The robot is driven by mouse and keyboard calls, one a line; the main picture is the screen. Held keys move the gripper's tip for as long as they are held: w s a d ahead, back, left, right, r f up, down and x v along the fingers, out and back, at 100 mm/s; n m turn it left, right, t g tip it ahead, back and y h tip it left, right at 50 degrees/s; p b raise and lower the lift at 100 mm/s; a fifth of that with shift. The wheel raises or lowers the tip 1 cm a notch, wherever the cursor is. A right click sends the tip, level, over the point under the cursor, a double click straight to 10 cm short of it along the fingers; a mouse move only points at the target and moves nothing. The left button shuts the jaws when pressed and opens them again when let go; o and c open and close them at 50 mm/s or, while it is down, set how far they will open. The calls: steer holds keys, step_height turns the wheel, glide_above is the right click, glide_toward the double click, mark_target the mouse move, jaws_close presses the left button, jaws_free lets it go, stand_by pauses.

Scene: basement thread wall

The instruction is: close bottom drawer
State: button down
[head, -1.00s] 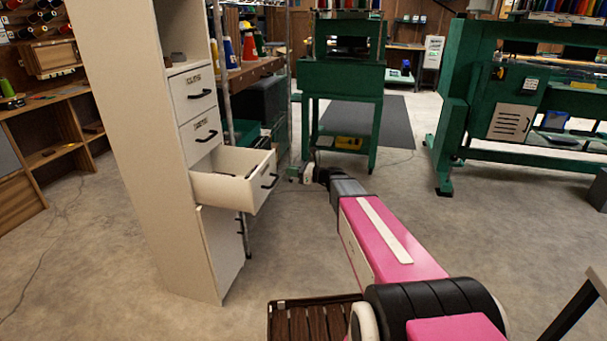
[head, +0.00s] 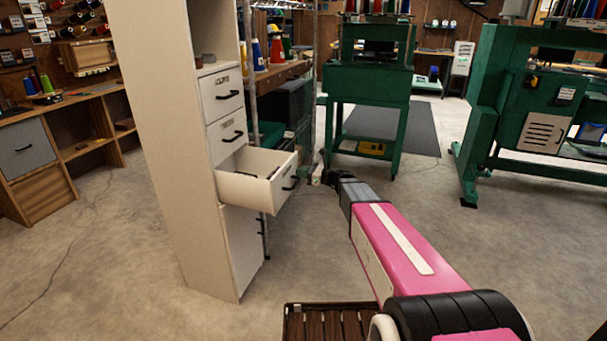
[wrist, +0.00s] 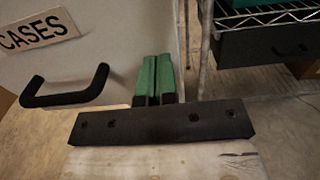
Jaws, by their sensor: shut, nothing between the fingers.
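The bottom drawer (head: 258,186) of the tall cream cabinet (head: 165,140) stands pulled out, with a black handle on its front. A few dark items lie inside. In the wrist view, a drawer front (wrist: 95,45) with a "CASES" label and a black handle (wrist: 65,92) is close on the left. My gripper (wrist: 157,80) has green fingers that are shut together with nothing between them. It is in front of the drawer's right edge in that view. In the head view my gripper (head: 320,174) is small and dark, just right of the drawer front; contact cannot be told.
Two shut drawers (head: 222,92) sit above, and a cupboard door is below. A wire rack (wrist: 260,22) stands right of the cabinet. Green machines (head: 370,90) stand behind. A brown slatted surface (head: 325,322) is at the bottom. Floor between is clear.

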mark_target(250, 163)
steer(key=x, duration=2.4)
steer(key=shift+w+a, duration=0.1)
steer(key=v, duration=1.4)
steer(key=shift+s+d+f, duration=0.1)
steer(key=shift+s+d, duration=0.1)
steer(key=shift+d, duration=0.15)
steer(key=s+d+f+n+g+h, duration=0.2)
steer(key=s+d+f+n+h, duration=0.3)
steer(key=s, duration=0.4)
steer(key=s+d+f+n+g+h, duration=0.25)
steer(key=s+d+f+n, duration=0.25)
steer(key=s+d+n, duration=0.25)
steer(key=s+d+f+n+g+h, duration=0.1)
steer(key=s+d+f+n+h, duration=0.2)
steer(key=s+d+n+h, duration=0.6)
steer(key=s+d, duration=0.5)
steer(key=d, duration=0.2)
steer(key=shift+s+g, duration=0.3)
steer(key=shift+g, duration=0.05)
steer(key=shift+n+h, duration=0.25)
